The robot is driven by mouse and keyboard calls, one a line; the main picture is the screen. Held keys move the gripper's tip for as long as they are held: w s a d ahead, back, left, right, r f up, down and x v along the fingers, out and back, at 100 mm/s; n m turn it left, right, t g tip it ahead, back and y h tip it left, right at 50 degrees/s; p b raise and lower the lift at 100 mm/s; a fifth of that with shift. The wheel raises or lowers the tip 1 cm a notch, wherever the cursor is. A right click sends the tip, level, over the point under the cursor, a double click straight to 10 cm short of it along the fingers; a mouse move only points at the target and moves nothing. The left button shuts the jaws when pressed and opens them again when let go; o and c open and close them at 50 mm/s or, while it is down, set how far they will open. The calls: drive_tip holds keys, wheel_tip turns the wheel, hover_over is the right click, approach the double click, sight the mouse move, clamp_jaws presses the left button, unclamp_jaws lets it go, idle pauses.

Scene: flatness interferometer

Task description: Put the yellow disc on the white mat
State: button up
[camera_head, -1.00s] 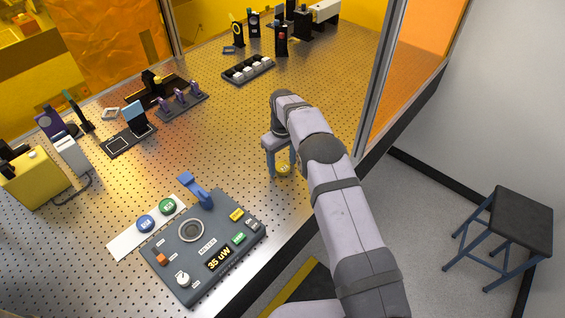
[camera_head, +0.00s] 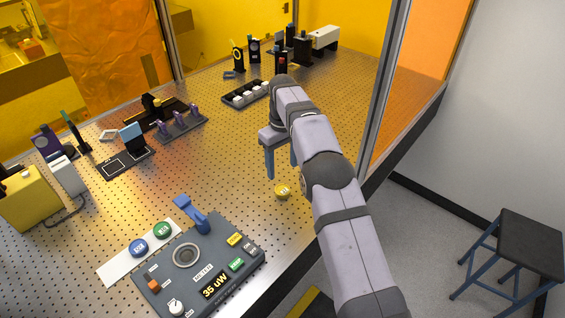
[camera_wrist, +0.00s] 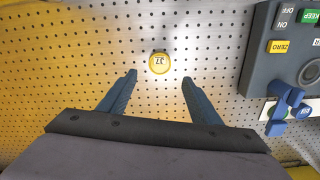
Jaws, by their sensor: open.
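The yellow disc (camera_head: 283,191) lies flat on the perforated metal table, near its right front edge. It also shows in the wrist view (camera_wrist: 160,62), beyond the fingertips and roughly centred between them. My gripper (camera_head: 282,172) is open and empty, with its blue fingers pointing down, behind and above the disc. The same open fingers show in the wrist view (camera_wrist: 160,82). The white mat (camera_head: 119,266) is a strip beside the grey meter box at the lower left. A blue disc (camera_head: 139,247) and a green disc (camera_head: 162,230) lie on it.
The grey meter box (camera_head: 219,262) with a blue lever (camera_head: 191,211) stands between the disc and the mat. A black tray of white blocks (camera_head: 246,94) and optics holders (camera_head: 178,127) stand farther back. The middle of the table is clear.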

drive_tip(key=shift+r, duration=1.3)
drive_tip(key=s+d+r+m, duration=0.2)
drive_tip(key=s+d+m, duration=0.35)
drive_tip(key=s, duration=0.75)
drive_tip(key=s+d+f, duration=0.2)
drive_tip(key=s, duration=0.8)
drive_tip(key=s+d+f+m, duration=0.1)
drive_tip(key=s+d+f, duration=0.1)
drive_tip(key=s, duration=0.9)
drive_tip(key=shift+s+d+f, duration=0.2)
drive_tip(key=shift+d+f, duration=0.2)
drive_tip(key=shift+f, duration=0.45)
drive_tip(key=shift+o, duration=0.5)
drive_tip(key=shift+s+f, duration=0.2)
drive_tip(key=shift+s, duration=0.3)
drive_tip(key=shift+w, duration=0.1)
